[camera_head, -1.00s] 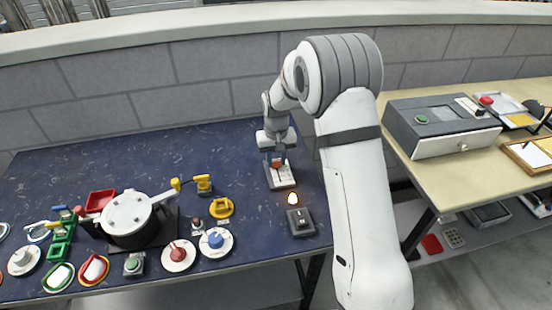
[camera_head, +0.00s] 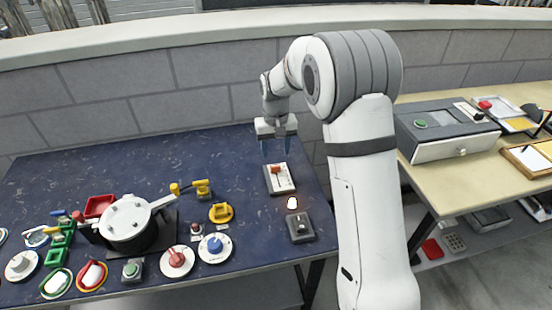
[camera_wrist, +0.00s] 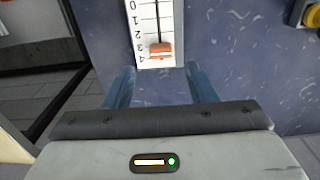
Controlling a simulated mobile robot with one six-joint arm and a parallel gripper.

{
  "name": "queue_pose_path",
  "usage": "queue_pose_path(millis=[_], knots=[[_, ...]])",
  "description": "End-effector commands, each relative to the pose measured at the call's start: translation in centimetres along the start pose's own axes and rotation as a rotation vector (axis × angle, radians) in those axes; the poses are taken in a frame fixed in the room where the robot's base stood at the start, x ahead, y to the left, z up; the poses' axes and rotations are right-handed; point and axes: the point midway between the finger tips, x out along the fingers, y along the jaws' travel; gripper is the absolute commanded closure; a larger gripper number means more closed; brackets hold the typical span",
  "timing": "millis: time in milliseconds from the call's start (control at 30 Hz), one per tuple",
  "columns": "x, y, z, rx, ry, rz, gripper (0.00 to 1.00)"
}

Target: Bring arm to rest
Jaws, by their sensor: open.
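My gripper (camera_head: 279,150) hangs over the back right part of the dark blue table (camera_head: 130,166), with its blue fingers pointing down. The fingers are spread apart with nothing between them, as the wrist view (camera_wrist: 161,84) also shows. A white slider panel (camera_head: 287,184) with an orange-red knob (camera_head: 276,170) lies on the table just below and in front of the fingers, apart from them. In the wrist view the knob (camera_wrist: 160,51) is by the 4 end of the numbered scale. My white arm rises on the right and bends over towards the table.
A lit lamp (camera_head: 292,203) and a grey box (camera_head: 300,225) are near the table's right edge. A black pot (camera_head: 151,236), red tray (camera_head: 98,205), yellow device (camera_head: 202,189) and several knobs stand left. A second table (camera_head: 455,170) with a drawer box (camera_head: 440,128) is right.

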Motion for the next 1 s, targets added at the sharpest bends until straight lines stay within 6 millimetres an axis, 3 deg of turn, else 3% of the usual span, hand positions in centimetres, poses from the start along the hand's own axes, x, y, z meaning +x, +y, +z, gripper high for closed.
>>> queue_pose_path(millis=[133, 667, 833, 1000], knots=[[-1.1, -0.1, 0.0, -0.001, 0.0, 0.0, 0.49], [-1.7, 0.2, 0.4, 0.002, 0.004, 0.0, 0.49], [-5.0, 1.9, 3.5, 0.026, 0.034, -0.001, 0.49], [-9.0, 4.1, 9.5, 0.063, 0.077, 0.001, 0.49]])
